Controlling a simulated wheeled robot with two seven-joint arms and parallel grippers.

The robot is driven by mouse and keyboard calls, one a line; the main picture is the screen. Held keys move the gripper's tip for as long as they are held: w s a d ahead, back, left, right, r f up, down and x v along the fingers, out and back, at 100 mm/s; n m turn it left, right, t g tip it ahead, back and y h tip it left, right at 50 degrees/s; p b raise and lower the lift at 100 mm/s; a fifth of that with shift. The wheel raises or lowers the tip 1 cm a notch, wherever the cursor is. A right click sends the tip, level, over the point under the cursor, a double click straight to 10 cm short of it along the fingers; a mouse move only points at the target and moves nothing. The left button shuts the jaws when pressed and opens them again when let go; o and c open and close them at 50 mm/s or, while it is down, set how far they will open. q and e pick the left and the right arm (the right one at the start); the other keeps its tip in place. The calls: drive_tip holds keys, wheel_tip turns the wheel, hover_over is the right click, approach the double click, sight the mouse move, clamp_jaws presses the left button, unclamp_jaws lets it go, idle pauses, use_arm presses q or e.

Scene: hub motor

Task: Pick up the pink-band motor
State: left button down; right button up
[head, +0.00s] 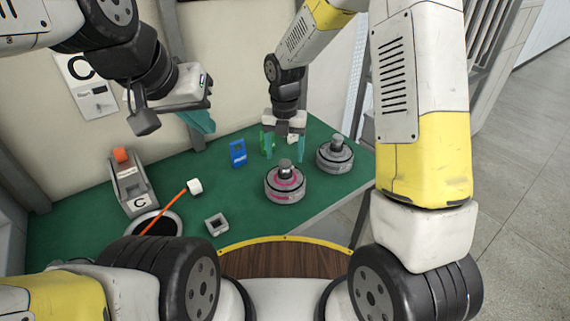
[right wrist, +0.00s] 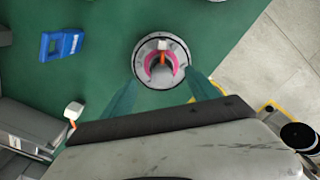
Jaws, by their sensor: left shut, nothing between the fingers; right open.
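The pink-band motor (head: 286,186) is a round grey disc with a pink ring and a grey hub, standing on the green table top near its front edge. In the right wrist view the motor (right wrist: 146,74) lies ahead of the fingers, near the middle. My right gripper (head: 284,148) is open and empty, above and behind the motor, with its teal fingers pointing down. Its fingers also show in the right wrist view (right wrist: 163,98), apart from the motor. My left gripper (head: 203,124) is shut and empty, raised over the back left of the table.
A second grey motor (head: 335,156) stands right of the pink-band one. A blue block (head: 238,158) is behind left. A grey square part (head: 216,225), an orange stick with a white head (head: 195,186) and a box marked C (head: 135,192) are to the left. The table's right edge is close.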

sight(285, 161)
drive_tip(key=f, duration=0.6)
drive_tip(key=shift+s+f, duration=0.2)
drive_tip(key=shift+f, duration=0.05)
drive_tip(key=shift+c, duration=0.2)
clamp_jaws()
drive_tip(key=shift+w+r, duration=0.1)
